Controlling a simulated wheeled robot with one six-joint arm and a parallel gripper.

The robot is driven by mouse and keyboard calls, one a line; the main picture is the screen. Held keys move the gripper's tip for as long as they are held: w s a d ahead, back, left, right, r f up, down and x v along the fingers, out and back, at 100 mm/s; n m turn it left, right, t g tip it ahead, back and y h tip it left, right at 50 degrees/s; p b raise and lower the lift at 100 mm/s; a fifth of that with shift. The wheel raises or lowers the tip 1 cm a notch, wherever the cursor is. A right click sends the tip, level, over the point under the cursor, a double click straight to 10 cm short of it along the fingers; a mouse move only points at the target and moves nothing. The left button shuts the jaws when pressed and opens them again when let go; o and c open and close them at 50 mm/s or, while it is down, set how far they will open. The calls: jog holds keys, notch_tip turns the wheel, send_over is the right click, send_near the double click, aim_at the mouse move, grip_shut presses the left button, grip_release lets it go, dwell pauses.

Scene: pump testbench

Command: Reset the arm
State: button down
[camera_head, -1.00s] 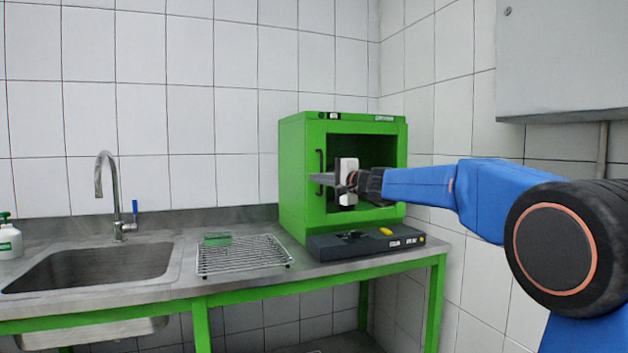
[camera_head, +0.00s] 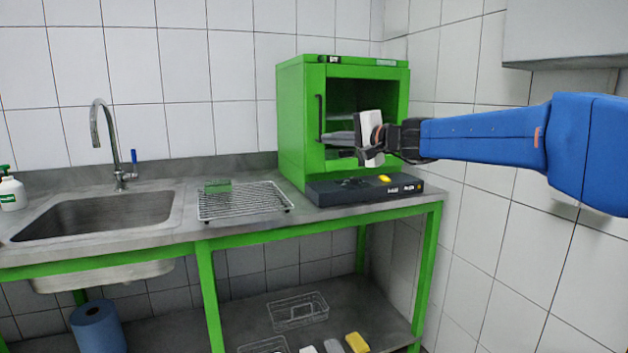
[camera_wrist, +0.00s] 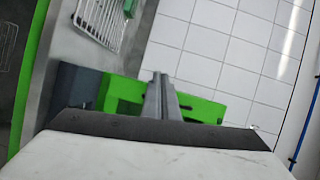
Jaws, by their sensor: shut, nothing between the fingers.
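My blue arm (camera_head: 490,138) reaches in from the right in the head view. My gripper (camera_head: 338,146) is at its end, in front of the green pump testbench (camera_head: 291,118). The gripper's white body faces the camera, and its grey fingers point left. In the wrist view the two fingers of my gripper (camera_wrist: 161,96) lie close together, shut and empty. Green and dark parts of the testbench show behind them in that view. The inside of the testbench is dark and partly hidden by the arm and gripper.
A wire rack (camera_head: 243,203) with a green item (camera_head: 217,186) stands left of the testbench. A sink (camera_head: 90,215) with a tap (camera_head: 117,150) is further left. Clear baskets (camera_head: 298,311) and a yellow item (camera_head: 357,343) are on the lower shelf. A tiled wall is at the right.

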jog(key=s+d+f+n+g+h, duration=0.2)
jog(key=s+d+f+h, duration=0.2)
jog(key=s+d+f, duration=0.3)
jog(key=s+d+f+n+g+h, duration=0.2)
jog(key=s+d+f, duration=0.6)
jog(key=s+f, duration=0.9)
jog(key=s+d+f+n+g+h, duration=0.3)
jog(key=s+d+f, duration=0.4)
jog(key=s, duration=1.4)
notch_tip(320, 180, down, 5)
jog(key=n+h, duration=0.1)
jog(key=h, duration=0.1)
jog(key=shift+d+h, duration=0.2)
jog(key=shift+h, duration=0.1)
jog(key=shift+s+r, duration=0.1)
